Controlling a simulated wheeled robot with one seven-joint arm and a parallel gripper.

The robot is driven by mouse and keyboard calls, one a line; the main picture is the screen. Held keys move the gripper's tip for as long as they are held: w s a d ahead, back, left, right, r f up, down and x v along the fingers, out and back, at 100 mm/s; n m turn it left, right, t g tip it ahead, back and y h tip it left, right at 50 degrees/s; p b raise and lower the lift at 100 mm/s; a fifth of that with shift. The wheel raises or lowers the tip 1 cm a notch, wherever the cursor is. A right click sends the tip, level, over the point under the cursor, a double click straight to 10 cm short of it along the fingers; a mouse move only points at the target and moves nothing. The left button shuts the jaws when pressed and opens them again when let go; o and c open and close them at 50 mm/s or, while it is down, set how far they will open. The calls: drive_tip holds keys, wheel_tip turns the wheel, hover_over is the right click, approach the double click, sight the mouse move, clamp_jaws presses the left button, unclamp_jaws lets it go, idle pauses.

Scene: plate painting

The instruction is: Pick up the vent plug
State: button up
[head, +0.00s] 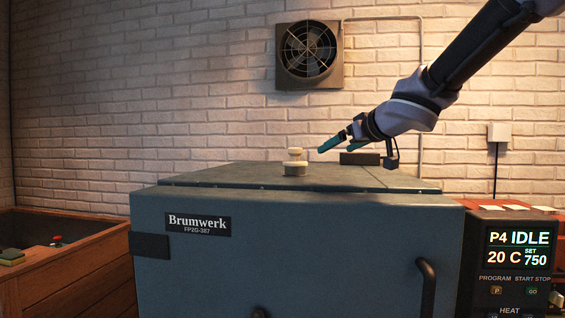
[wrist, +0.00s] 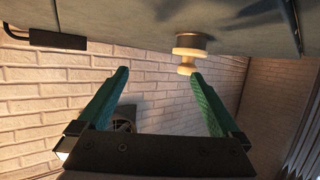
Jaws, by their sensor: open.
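The vent plug (head: 295,157) is a small cream-coloured knob standing upright on a short collar (head: 295,170) on top of the blue-grey kiln (head: 240,175). My gripper (head: 322,149) is just right of the plug in the head view, a little above the kiln top. In the wrist view the plug (wrist: 187,69) and its collar (wrist: 191,44) appear beyond the fingertips, toward the right finger. My gripper (wrist: 159,72) is open there, with green fingers spread and nothing between them. I cannot tell whether a finger touches the plug.
A dark box (head: 360,158) sits on or behind the kiln top at the back right. A control panel (head: 518,250) reading IDLE and 20 C is at the right. A wall fan (head: 308,55) hangs behind. The kiln top left of the plug is clear.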

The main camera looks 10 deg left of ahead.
drive_tip(key=n+g+y, duration=0.2)
approach(295, 156)
drive_tip(key=shift+w+d+f, duration=0.1)
drive_tip(key=shift+w+f, duration=0.3)
drive_tip(key=shift+f, duration=0.35)
drive_tip(key=x, duration=0.3)
drive_tip(key=shift+a, duration=0.3)
drive_tip(key=shift+x, duration=0.95)
drive_tip(key=shift+w+a+f, duration=0.1)
drive_tip(key=shift+w+a, duration=0.8)
drive_tip(key=shift+w, duration=0.1)
drive_tip(key=shift+x, duration=1.25)
drive_tip(key=shift+w, duration=0.1)
drive_tip(key=shift+c, duration=0.3)
drive_tip(key=c, duration=1.2)
drive_tip(key=shift+c, duration=0.2)
